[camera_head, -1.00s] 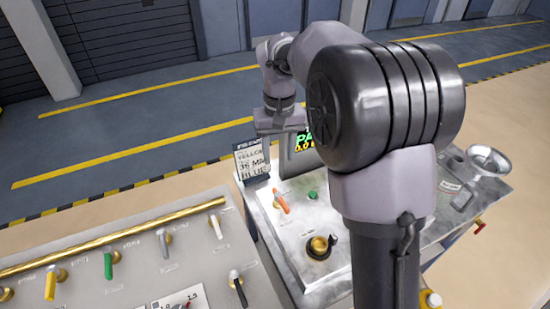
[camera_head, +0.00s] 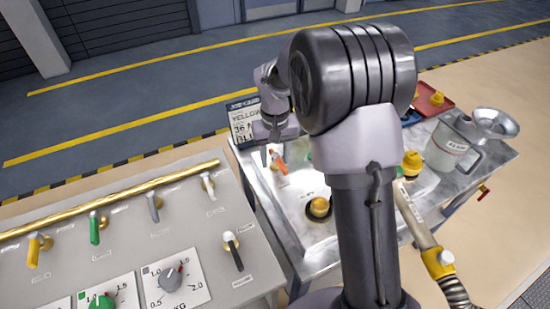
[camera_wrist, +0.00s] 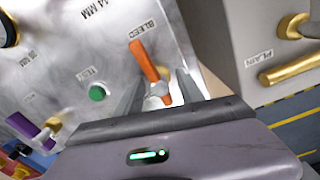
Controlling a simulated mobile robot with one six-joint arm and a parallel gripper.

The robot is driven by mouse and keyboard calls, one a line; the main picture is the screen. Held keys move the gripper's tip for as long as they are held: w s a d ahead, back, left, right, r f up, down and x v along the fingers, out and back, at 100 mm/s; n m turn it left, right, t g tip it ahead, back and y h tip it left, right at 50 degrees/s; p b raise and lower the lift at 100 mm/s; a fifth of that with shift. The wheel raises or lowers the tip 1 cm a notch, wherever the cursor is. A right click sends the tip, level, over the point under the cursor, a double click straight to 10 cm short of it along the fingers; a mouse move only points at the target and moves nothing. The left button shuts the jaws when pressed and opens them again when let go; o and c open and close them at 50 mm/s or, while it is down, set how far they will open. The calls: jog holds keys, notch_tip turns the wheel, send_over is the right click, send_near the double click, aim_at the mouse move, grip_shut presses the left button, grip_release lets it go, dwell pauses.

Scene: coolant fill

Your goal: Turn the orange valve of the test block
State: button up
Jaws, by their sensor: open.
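The orange valve lever (camera_head: 279,163) stands on the top of the metal test block (camera_head: 292,212), left of my arm in the head view. My gripper (camera_wrist: 158,90) is open, with one finger on each side of the lever's lower part. I cannot tell whether either finger touches it. In the head view my gripper (camera_head: 274,151) is just above and left of the lever, its tips partly hard to see.
A green button (camera_wrist: 97,93) and a brass-ringed fitting (camera_head: 319,208) are on the block. A control panel (camera_head: 120,262) with several levers and knobs stands left. A sign (camera_head: 243,122) stands behind.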

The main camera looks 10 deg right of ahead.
jog(key=shift+c, duration=0.3)
grip_shut()
jog(key=shift+r+p, duration=0.1)
jog(key=shift+p, duration=0.2)
jog(key=n+p, duration=0.3)
jog(key=shift+r, duration=0.2)
jog(key=n+p, duration=0.4)
jog(key=n, duration=0.1)
jog(key=shift+n, duration=0.3)
jog(key=n+p, duration=0.3)
jog(key=n, duration=0.1)
jog(key=shift+f, duration=0.1)
jog(key=shift+f+n+p, duration=0.1)
jog(key=shift+n+p, duration=1.1)
jog(key=shift+n, duration=1.2)
jog(key=shift+a, duration=0.1)
